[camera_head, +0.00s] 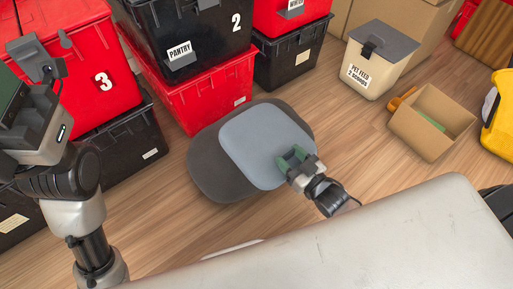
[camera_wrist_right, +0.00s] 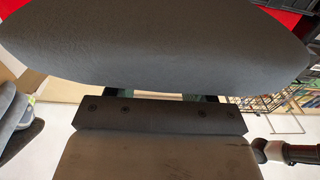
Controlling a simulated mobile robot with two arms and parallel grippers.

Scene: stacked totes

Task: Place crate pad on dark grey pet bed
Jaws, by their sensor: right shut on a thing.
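The blue-grey crate pad (camera_head: 258,140) is a flat rounded piece. It overlaps the dark grey pet bed (camera_head: 208,172) on the floor, covering much of its right part; whether the two touch is unclear. My right gripper (camera_head: 292,158) is shut on the pad's near right edge, its green fingers showing. In the right wrist view the pad (camera_wrist_right: 155,45) fills the top and hides the fingertips. My left gripper (camera_head: 28,100) is at the left edge of the head view, away from pad and bed, partly cut off, its jaws unclear.
Red and black totes (camera_head: 205,92) stand stacked behind and left of the bed. A pet feed bin (camera_head: 375,65), an open cardboard box (camera_head: 430,125) and a yellow container (camera_head: 499,130) stand to the right. Wooden floor (camera_head: 350,145) is clear between the bed and box.

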